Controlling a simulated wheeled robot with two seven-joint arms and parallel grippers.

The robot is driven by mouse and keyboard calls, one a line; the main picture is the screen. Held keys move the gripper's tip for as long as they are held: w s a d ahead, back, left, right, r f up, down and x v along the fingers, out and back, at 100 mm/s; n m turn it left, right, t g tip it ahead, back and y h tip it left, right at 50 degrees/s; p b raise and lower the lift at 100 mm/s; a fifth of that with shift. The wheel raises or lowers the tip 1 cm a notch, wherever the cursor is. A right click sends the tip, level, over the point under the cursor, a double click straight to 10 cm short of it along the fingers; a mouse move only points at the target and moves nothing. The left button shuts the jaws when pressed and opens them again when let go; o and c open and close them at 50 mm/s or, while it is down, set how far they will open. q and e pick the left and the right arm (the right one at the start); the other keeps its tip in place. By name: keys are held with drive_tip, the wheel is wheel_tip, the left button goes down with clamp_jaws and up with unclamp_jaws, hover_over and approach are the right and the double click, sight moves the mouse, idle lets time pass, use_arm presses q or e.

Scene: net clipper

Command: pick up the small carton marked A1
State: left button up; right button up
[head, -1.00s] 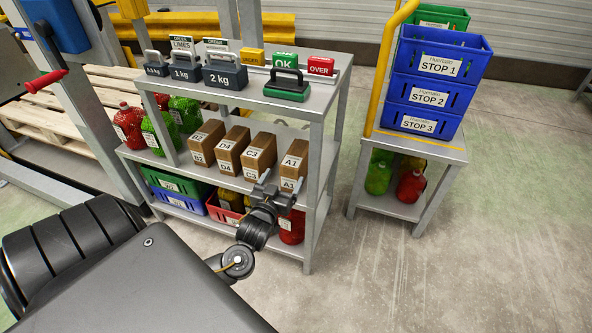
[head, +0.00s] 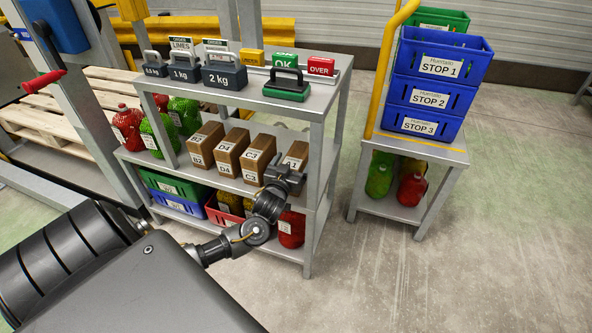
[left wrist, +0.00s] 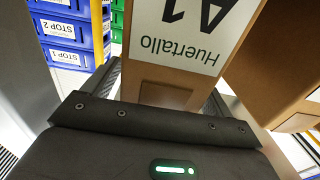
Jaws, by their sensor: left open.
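The small brown carton marked A1 (head: 298,151) stands at the right end of the row on the middle shelf. My left gripper (head: 285,174) is right in front of it and hides its lower front. In the left wrist view the A1 carton (left wrist: 165,55) appears upside down, its white Huertallo label facing me. The open fingers show at either side of its near end, with the carton's lower part between them. I cannot tell whether either finger touches it. My right gripper is not in view.
Cartons C3 (head: 257,154), D4 (head: 231,147) and B2 (head: 205,142) stand left of A1. In the left wrist view a neighbouring carton (left wrist: 285,60) is close on the right. A grey shelf post (head: 313,185) stands just right. Blue STOP crates (head: 440,66) are farther right.

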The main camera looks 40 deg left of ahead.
use_arm(q)
drive_tip(key=shift+w+a, duration=0.2)
drive_tip(key=shift+w, duration=0.35)
clamp_jaws()
drive_tip(key=shift+r, duration=0.15)
